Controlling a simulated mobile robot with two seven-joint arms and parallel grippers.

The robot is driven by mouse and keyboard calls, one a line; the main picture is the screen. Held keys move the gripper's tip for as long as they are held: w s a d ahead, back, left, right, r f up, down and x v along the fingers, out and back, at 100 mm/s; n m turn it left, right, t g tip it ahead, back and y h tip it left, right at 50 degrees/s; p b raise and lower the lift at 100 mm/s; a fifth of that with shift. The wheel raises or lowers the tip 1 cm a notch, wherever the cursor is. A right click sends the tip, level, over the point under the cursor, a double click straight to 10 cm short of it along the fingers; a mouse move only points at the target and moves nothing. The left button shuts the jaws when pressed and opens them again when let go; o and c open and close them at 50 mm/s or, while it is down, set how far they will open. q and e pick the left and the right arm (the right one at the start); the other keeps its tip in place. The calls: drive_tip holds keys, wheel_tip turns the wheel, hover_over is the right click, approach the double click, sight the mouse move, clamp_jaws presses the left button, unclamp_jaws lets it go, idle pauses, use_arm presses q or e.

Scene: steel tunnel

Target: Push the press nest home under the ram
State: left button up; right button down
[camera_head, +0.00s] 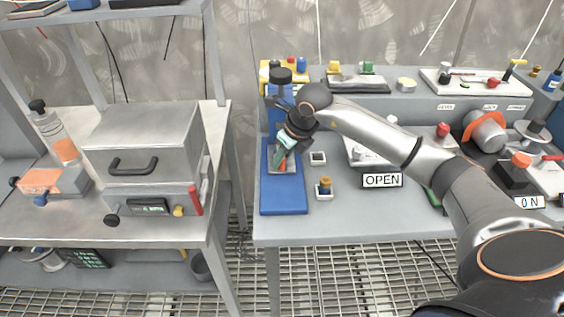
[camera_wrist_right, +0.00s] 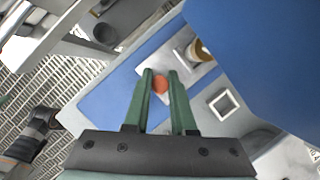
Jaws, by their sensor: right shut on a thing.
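The press is blue, with a flat base (camera_head: 283,200) on the bench and an upright column (camera_head: 272,120) behind it. The press nest (camera_head: 273,169) is a pale metal slide on the base, partly hidden by my gripper; in the right wrist view the nest (camera_wrist_right: 178,52) carries a brass-coloured round piece (camera_wrist_right: 198,50). My right gripper (camera_head: 281,158) reaches down over the nest. In the right wrist view its green fingers (camera_wrist_right: 160,76) are closed around the nest's red knob (camera_wrist_right: 160,85). How far the nest sits under the ram is hidden. My left gripper is out of view.
A small square frame (camera_head: 318,158) and a small block with a brass-topped piece (camera_head: 324,188) stand right of the press base. An OPEN sign (camera_head: 382,180) is farther right. A gap separates this bench from the left bench (camera_head: 60,225) with its grey box (camera_head: 143,140).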

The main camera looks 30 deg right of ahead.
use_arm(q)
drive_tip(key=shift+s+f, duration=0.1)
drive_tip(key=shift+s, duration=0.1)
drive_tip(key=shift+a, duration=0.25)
use_arm(e)
drive_tip(key=c, duration=0.7)
unclamp_jaws()
drive_tip(key=shift+c, duration=0.2)
drive_tip(key=shift+r, duration=0.1)
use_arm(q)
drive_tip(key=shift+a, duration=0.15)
use_arm(e)
drive_tip(key=v, duration=1.2)
drive_tip(key=shift+s, duration=0.25)
drive_tip(key=shift+r, duration=0.1)
